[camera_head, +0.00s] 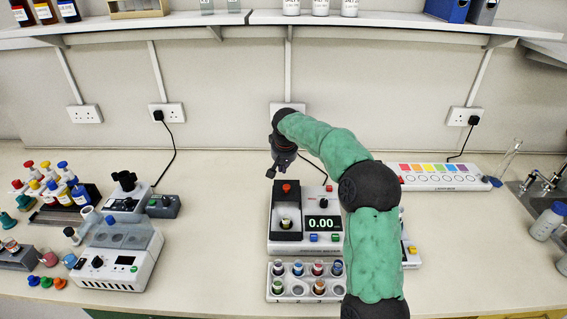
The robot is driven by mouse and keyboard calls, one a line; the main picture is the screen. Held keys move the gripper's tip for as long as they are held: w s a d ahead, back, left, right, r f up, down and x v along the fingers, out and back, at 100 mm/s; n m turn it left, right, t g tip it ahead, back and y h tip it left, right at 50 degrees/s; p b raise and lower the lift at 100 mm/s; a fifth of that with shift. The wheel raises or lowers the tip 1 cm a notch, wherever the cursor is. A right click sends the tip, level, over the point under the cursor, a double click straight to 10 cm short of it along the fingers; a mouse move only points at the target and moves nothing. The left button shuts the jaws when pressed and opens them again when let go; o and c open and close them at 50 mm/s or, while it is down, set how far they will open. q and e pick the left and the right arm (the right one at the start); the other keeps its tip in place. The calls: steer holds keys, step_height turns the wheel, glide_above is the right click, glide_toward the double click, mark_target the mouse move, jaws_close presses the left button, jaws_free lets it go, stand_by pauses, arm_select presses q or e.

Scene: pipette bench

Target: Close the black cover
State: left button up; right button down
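A white instrument (325,240) with a green 0.00 display stands in the middle of the bench. On its left part is a black cover (287,199) with a red knob on top. A small vial (286,223) shows in front of the cover, in the uncovered front of that part. My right gripper (274,173) is above and behind the cover, just behind the red knob in the picture. Its fingers are small and dark here, and I cannot tell whether they are open. It seems to hold nothing. My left gripper is not in view.
A white rack (303,293) with several coloured vials stands in front of the instrument. A white device with a clear lid (118,262) and a bottle rack (62,212) are on the left. A lamp-row panel (441,183) is at the right. My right arm hides part of the instrument's right side.

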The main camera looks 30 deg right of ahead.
mark_target(284, 183)
steer(key=shift+s+a+f+b, duration=0.1)
steer(key=shift+s+a+b, duration=0.15)
steer(key=shift+s, duration=0.3)
steer(key=shift+s+a+f+b, duration=0.1)
steer(key=shift+s+a+b, duration=0.1)
steer(key=shift+s, duration=0.4)
steer(key=shift+s+a+f+b, duration=0.1)
steer(key=shift+s+a+b, duration=0.15)
steer(key=shift+s, duration=0.3)
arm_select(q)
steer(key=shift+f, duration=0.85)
arm_select(e)
steer(key=shift+s+r, duration=0.1)
arm_select(q)
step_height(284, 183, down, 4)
steer(key=b, duration=0.3)
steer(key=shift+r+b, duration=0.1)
steer(key=shift+b, duration=0.25)
arm_select(e)
steer(key=s+a, duration=0.6)
steer(key=s, duration=0.4)
steer(key=shift+s+a, duration=0.35)
steer(key=shift+s, duration=0.05)
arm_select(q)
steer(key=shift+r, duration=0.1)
arm_select(e)
steer(key=shift+w, duration=0.1)
